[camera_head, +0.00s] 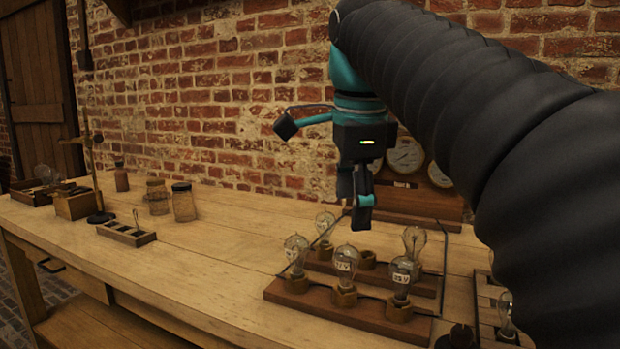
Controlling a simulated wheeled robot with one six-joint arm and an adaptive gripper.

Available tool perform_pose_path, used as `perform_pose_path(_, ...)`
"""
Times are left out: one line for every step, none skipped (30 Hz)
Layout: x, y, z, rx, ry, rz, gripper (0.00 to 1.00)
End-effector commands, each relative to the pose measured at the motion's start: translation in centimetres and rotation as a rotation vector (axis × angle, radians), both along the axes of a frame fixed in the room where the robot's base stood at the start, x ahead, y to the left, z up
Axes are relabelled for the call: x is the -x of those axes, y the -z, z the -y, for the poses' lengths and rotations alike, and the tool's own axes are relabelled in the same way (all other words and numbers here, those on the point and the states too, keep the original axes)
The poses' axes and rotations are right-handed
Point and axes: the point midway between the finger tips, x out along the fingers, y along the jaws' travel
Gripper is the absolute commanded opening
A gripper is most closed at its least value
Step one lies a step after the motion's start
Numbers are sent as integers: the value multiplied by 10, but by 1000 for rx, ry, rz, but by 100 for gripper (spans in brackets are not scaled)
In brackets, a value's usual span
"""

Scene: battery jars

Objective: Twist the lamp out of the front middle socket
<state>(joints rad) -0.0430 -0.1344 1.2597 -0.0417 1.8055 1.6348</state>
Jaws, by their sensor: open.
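The lamp (345,261) in the front middle socket (344,295) is a clear glass bulb with a small white label, standing upright in a round wooden holder. Its socket is on the front wooden board (330,309), between a left lamp (296,251) and a right lamp (402,275). My gripper (354,211) points down, open and empty, and appears above the lamp with a gap between them. Its exact depth over the boards is hard to tell. The nearer finger partly hides the other.
The back board (425,286) carries two lamps and an empty middle socket (367,259). Round gauges (405,156) stand behind. A compartment tray (487,318) with a lamp is at right, partly behind my arm. Jars (184,203) and a stand are at left.

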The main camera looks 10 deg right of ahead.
Motion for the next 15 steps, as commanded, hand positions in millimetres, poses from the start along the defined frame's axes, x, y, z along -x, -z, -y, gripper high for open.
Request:
perform_pose_path(-3,-6,-1,-9,45,-5,76)
perform_pose_path(-4,-9,-1,-13,69,-9,76)
perform_pose_path(-5,-12,-1,-18,96,-11,76)
perform_pose_path(-5,-14,-1,-20,112,-15,76)
perform_pose_path(-5,-15,-1,-23,123,-15,76)
perform_pose_path(-6,-15,-1,-25,135,-17,76)
perform_pose_path(-6,-15,-2,-26,139,-18,76)
perform_pose_path(-6,-13,-2,-26,142,-19,76)
perform_pose_path(-6,-11,-2,-27,144,-19,76)
perform_pose_path(-7,-8,-2,-27,144,-20,76)
perform_pose_path(-7,-4,-2,-26,143,-21,76)
perform_pose_path(-8,1,-2,-26,142,-21,76)
perform_pose_path(-9,6,-2,-26,142,-20,76)
perform_pose_path(-9,11,-2,-26,142,-22,76)
perform_pose_path(-11,17,-1,-26,141,-20,76)
